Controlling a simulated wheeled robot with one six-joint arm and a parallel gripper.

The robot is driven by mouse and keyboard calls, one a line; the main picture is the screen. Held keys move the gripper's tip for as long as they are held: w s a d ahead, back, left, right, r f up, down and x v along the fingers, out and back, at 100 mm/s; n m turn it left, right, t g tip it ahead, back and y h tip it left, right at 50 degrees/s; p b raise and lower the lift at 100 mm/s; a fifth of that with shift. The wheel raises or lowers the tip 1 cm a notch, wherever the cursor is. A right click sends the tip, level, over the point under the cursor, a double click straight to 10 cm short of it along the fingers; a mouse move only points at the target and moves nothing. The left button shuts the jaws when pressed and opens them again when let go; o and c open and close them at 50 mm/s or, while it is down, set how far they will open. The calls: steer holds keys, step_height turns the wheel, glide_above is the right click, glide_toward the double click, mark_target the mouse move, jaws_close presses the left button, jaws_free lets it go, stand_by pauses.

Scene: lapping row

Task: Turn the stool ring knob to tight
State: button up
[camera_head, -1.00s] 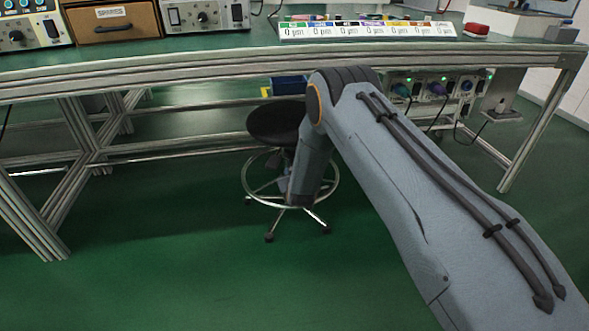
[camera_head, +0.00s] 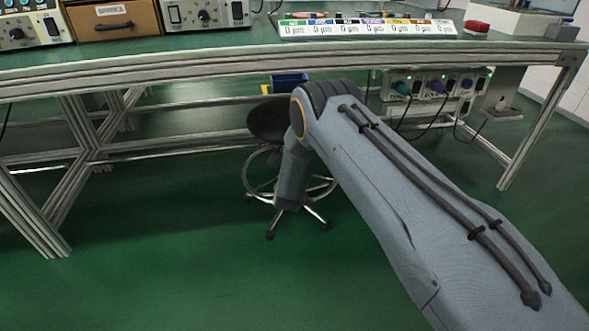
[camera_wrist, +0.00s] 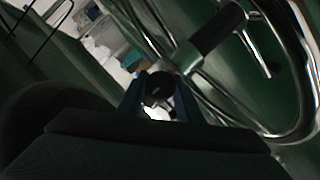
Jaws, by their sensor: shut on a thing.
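The stool (camera_head: 268,122) stands on the green floor under the bench, with a dark seat, a chrome foot ring (camera_head: 258,190) and a castor base. My arm hides much of its right side in the head view. In the wrist view the foot ring (camera_wrist: 306,100) curves down the right, with spokes meeting near the column. The dark round ring knob (camera_wrist: 157,88) sits between the fingertips of my gripper (camera_wrist: 160,98). The gripper is shut on the knob. The knob's marking and turn position cannot be made out. My gripper is hidden behind my arm in the head view.
The bench (camera_head: 190,68) spans above the stool, its metal frame legs (camera_head: 88,150) at the left. Open green floor lies in front.

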steer(key=shift+w+r, duration=0.1)
steer(key=o, duration=1)
steer(key=shift+d, duration=0.1)
steer(key=shift+o, duration=0.2)
steer(key=p+v, duration=0.3)
steer(key=v, duration=0.4)
steer(key=shift+s, duration=0.4)
steer(key=shift+r, duration=0.1)
